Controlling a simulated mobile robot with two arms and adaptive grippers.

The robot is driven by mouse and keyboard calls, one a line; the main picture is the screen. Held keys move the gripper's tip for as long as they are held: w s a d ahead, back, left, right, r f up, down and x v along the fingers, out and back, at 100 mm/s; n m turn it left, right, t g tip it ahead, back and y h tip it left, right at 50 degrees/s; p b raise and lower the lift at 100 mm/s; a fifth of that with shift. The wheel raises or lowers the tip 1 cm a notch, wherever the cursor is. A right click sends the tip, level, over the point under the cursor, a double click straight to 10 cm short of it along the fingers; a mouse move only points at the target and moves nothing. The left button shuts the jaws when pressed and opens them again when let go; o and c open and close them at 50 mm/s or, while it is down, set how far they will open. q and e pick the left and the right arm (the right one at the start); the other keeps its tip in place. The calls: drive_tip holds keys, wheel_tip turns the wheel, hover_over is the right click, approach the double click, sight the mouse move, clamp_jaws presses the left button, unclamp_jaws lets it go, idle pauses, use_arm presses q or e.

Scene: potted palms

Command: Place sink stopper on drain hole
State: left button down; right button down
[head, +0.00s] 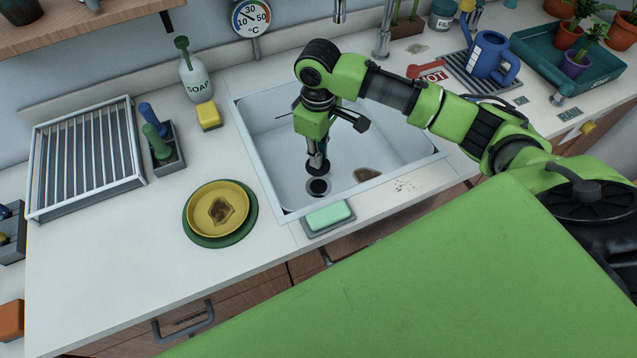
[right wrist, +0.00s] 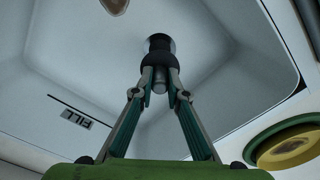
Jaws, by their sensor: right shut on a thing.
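My right gripper (head: 319,155) reaches down into the white sink (head: 276,148). Its fingers (right wrist: 160,88) are shut on the grey knob of the black sink stopper (right wrist: 160,59), which points away from the gripper. In the head view the dark stopper (head: 319,169) hangs just above the drain hole (head: 318,187), a dark round opening with a light rim that is still uncovered there. In the right wrist view the stopper covers part of the drain hole (right wrist: 166,40). My left gripper is not in view.
A brown stain (head: 368,174) lies in the sink. A soap dish (head: 329,216) sits at the front rim, and a yellow plate (head: 219,208) stands left. The yellow sponge (head: 208,115), soap bottle (head: 195,77) and dish rack (head: 88,160) are further left. The tap (head: 384,38) is behind.

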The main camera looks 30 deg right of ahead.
wheel_tip(320, 180, down, 9)
drive_tip(key=shift+d+f+p, duration=0.1)
drive_tip(key=shift+p, duration=0.2)
drive_tip(key=c, duration=2)
unclamp_jaws()
wheel_tip(320, 180, up, 12)
drive_tip(key=shift+r, duration=0.15)
